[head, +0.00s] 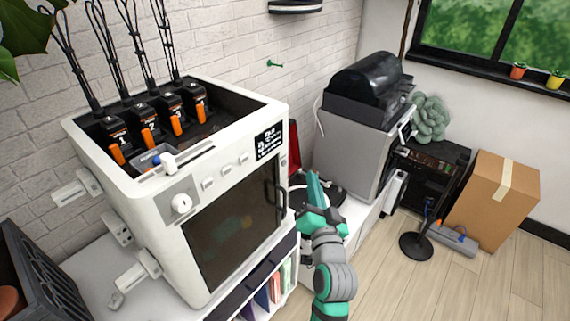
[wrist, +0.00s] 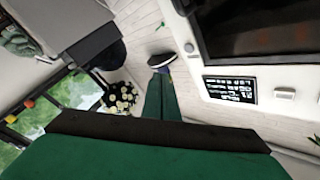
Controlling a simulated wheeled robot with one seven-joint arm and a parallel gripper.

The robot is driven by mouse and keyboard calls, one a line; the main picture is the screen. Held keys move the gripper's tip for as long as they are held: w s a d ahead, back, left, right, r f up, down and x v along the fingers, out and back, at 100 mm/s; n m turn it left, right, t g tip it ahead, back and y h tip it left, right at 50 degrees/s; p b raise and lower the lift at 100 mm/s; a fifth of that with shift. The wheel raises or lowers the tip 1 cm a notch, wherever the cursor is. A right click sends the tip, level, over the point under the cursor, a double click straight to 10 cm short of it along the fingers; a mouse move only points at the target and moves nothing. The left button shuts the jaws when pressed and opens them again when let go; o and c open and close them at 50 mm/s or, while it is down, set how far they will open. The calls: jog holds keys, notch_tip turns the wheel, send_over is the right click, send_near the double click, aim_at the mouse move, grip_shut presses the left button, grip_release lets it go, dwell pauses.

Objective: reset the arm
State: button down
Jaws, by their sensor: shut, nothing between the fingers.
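My gripper (head: 314,187) is at the end of my grey and teal arm, right of the white machine (head: 187,204) and near its dark door handle in the head view. Its fingers point up and look closed together, with nothing visible between them. In the wrist view the gripper (wrist: 161,84) shows as two green fingers side by side, their tips against the white brick wall behind. The white machine's front, with a black label panel (wrist: 231,89), fills the upper right of the wrist view, apart from the fingers.
A grey and black machine (head: 355,150) stands behind my gripper on the white counter. A cardboard box (head: 492,200) and a black stand (head: 416,245) are on the floor at right. A black crate (head: 35,275) is at lower left. The wooden floor at lower right is clear.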

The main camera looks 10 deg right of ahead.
jog(key=shift+f, duration=0.1)
jog(key=s+a+f+n+g, duration=0.1)
jog(key=s+a+f, duration=0.5)
jog(key=s+f, duration=0.3)
jog(key=s+a+f+n+g, duration=0.1)
jog(key=s+a+f, duration=0.5)
jog(key=f, duration=0.5)
jog(key=s+a+f+n+g+y, duration=0.1)
jog(key=s+a+n, duration=0.2)
jog(key=s, duration=1)
jog(key=s+a+f+n+g+y, duration=0.1)
jog(key=s+a+n, duration=0.2)
jog(key=s, duration=1.1)
jog(key=a, duration=0.2)
jog(key=shift+a+f+n, duration=0.3)
jog(key=shift+n, duration=0.1)
jog(key=shift+w, duration=0.1)
